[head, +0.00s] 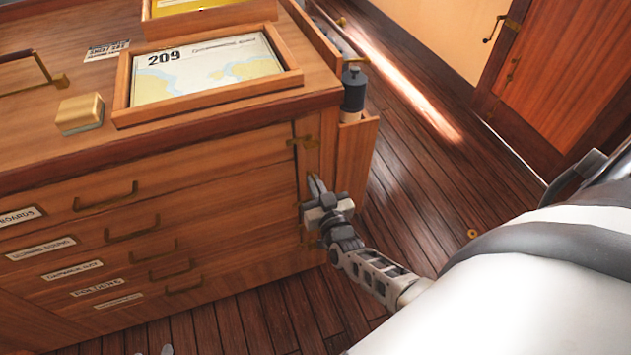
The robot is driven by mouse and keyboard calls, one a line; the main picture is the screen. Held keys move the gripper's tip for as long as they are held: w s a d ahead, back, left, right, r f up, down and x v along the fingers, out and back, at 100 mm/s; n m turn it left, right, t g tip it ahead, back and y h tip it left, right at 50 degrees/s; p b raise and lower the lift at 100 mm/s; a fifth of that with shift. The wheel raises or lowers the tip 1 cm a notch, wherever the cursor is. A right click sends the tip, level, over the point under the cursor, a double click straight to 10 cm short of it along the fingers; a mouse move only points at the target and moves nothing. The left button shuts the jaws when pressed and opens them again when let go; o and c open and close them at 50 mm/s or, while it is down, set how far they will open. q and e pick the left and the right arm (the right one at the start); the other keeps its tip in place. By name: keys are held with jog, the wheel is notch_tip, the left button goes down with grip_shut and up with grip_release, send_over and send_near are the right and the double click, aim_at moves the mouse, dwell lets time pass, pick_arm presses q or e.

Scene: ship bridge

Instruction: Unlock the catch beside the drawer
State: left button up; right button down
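The wooden chart chest (230,150) has a stack of drawers with brass handles on its front. A brass catch (303,142) sits on the front's right edge, beside the top drawer. My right gripper (314,186) is at the same right edge, below that catch, with its fingers pointing up along the wood. It covers part of the edge, and brass shows just beside it. Whether the fingers touch brass, or how far apart they are, I cannot make out. My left gripper is not clearly seen.
A framed chart marked 209 (205,70) and a brass block (80,113) are on the chest top. A dark cylinder (354,88) stands in a side holder. Bare plank floor (420,170) lies right of the chest, with a wooden door (565,75) beyond.

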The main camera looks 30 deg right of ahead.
jog(key=shift+w+r+n, duration=0.2)
jog(key=shift+n, duration=0.2)
jog(key=c, duration=1.6)
grip_release()
jog(key=shift+f, duration=0.1)
jog(key=shift+s, duration=0.15)
